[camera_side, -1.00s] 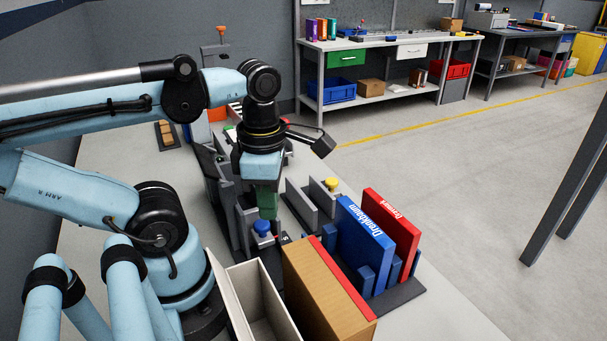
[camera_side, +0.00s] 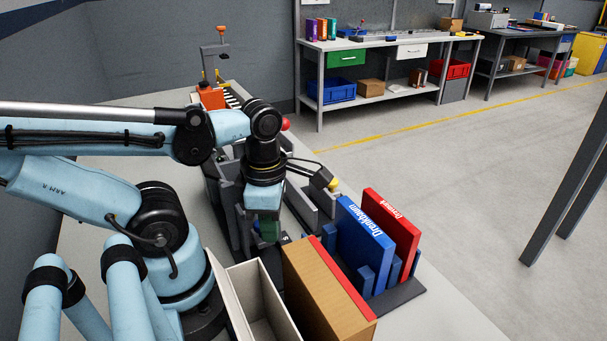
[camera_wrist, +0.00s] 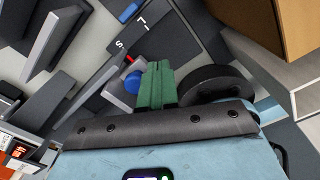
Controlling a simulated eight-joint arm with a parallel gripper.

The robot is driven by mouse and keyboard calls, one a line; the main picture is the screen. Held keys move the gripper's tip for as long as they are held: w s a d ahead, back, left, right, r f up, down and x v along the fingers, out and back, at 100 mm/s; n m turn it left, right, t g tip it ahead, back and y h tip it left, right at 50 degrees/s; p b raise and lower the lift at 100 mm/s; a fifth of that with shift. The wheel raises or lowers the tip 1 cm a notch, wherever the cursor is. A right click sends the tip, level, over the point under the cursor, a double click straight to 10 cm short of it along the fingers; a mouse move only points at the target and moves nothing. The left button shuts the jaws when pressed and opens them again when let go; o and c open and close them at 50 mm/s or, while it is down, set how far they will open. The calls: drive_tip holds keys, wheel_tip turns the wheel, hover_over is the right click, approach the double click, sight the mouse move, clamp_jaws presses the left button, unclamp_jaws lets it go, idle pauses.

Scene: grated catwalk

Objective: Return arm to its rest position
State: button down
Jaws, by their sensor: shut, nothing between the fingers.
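My gripper (camera_side: 268,228) hangs from the pale blue wrist in the side view, pointing down among the grey upright plates behind the open box. Its green fingers also show in the wrist view (camera_wrist: 157,85), pressed together with nothing between them. In the side view, that knob is hidden behind my gripper. My upper arm links reach in from the left edge.
Close to my gripper are an open white box (camera_side: 231,290), a brown box (camera_side: 318,298), and blue (camera_side: 362,245) and red (camera_side: 398,232) upright books. Grey plates (camera_side: 300,204) stand right of it. A red ball (camera_side: 285,124) and orange device (camera_side: 212,98) are behind.

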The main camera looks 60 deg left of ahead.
wheel_tip(320, 180, up, 6)
drive_tip(key=shift+a+f, duration=0.7)
drive_tip(key=shift+f, duration=0.3)
drive_tip(key=shift+a+f, duration=0.75)
drive_tip(key=shift+f, duration=0.25)
drive_tip(key=shift+a+f, duration=0.7)
drive_tip(key=shift+f, duration=0.3)
drive_tip(key=a+r, duration=0.7)
drive_tip(key=r, duration=0.2)
wheel_tip(320, 180, down, 6)
